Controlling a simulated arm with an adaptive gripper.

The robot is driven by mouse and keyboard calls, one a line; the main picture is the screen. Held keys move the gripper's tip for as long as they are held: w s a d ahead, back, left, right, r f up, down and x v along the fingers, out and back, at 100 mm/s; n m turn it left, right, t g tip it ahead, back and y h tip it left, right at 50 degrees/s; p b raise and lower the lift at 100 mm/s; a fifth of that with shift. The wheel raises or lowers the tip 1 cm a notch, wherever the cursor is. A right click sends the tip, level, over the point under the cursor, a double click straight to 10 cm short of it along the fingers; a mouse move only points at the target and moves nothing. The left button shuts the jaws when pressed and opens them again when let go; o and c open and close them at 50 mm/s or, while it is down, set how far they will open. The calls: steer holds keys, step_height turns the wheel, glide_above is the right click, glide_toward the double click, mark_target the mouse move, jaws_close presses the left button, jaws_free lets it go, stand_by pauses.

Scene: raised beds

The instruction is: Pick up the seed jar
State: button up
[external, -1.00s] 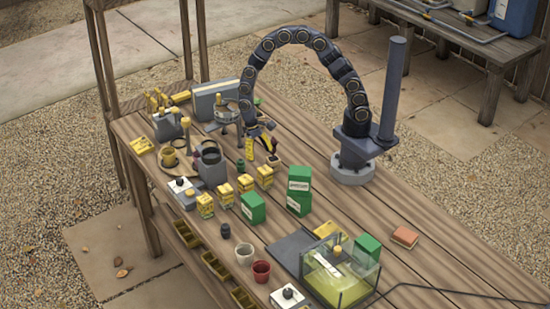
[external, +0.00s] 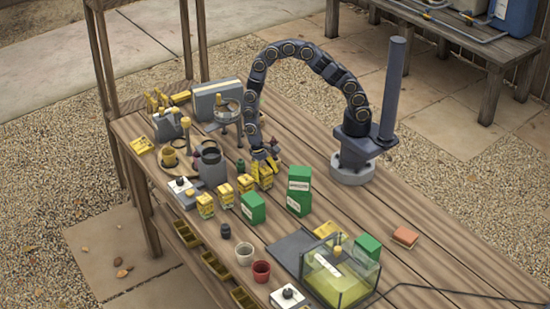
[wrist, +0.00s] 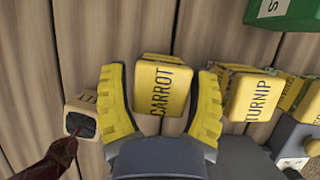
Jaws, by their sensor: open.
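A row of yellow seed containers stands on the bench. The one labelled CARROT (wrist: 160,88) is upright in the wrist view, between my open fingers. In the external view my gripper (external: 263,165) is low over this container (external: 265,182) at the row's right end and partly hides it. In the wrist view my gripper (wrist: 163,75) has one yellow finger on each side of it, with narrow gaps. A container labelled TURNIP (wrist: 254,97) stands just to its right. No label reads "seed jar", so I cannot tell which one carries that name.
Green boxes (external: 252,208) (external: 299,185) stand close by. A grey can (external: 212,168) and small green jar (external: 240,166) are to the left.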

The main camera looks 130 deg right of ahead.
steer(key=c, duration=0.9)
steer(key=shift+o, duration=0.2)
steer(key=shift+r, duration=0.15)
